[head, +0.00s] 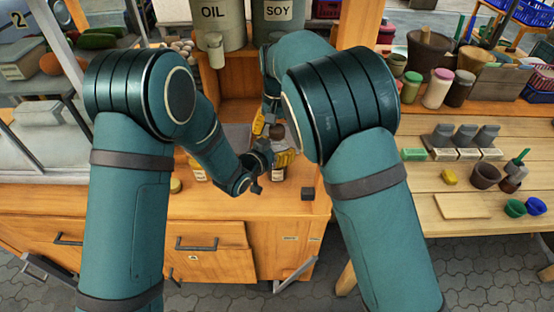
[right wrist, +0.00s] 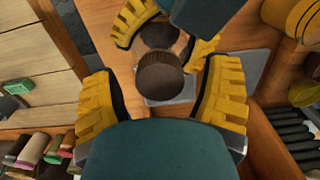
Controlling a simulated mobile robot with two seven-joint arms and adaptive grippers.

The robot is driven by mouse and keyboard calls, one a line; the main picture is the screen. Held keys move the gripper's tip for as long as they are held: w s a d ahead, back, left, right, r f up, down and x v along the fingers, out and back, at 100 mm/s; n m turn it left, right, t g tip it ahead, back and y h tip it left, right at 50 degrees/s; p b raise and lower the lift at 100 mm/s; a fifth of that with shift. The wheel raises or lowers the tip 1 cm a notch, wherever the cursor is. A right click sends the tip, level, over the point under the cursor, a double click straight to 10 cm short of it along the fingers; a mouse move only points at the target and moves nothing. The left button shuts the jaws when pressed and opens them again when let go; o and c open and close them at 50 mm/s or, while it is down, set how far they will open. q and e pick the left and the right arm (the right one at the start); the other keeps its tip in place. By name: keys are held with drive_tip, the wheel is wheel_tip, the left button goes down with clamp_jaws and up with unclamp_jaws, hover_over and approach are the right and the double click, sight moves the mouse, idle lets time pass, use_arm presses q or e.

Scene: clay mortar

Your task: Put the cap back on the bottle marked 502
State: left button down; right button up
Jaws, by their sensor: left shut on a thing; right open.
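In the head view my left gripper (head: 272,160) is shut on a small bottle (head: 279,174) with a pale label over the wooden counter. The label is too small to read. A dark brown cap (head: 277,131) is just above these fingers. In the right wrist view the ridged cap (right wrist: 160,77) lies between the wide-apart yellow fingers of my right gripper (right wrist: 160,105), with a gap on each side. The left gripper's fingers (right wrist: 165,42) are beyond it, around a dark brown round part. I cannot tell whether the cap is seated on the bottle.
Another small labelled bottle (head: 196,171) stands on the counter left of my left gripper. A dark block (head: 307,193) is at the front right. OIL (head: 222,22) and SOY (head: 283,15) containers stand behind. A side table (head: 420,180) at right holds jars and cups.

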wheel_tip(320, 180, up, 12)
idle(0.5)
use_arm(q)
unclamp_jaws()
drive_tip(key=v, duration=1.2)
drive_tip(key=shift+r, duration=0.1)
drive_tip(key=shift+s, duration=0.1)
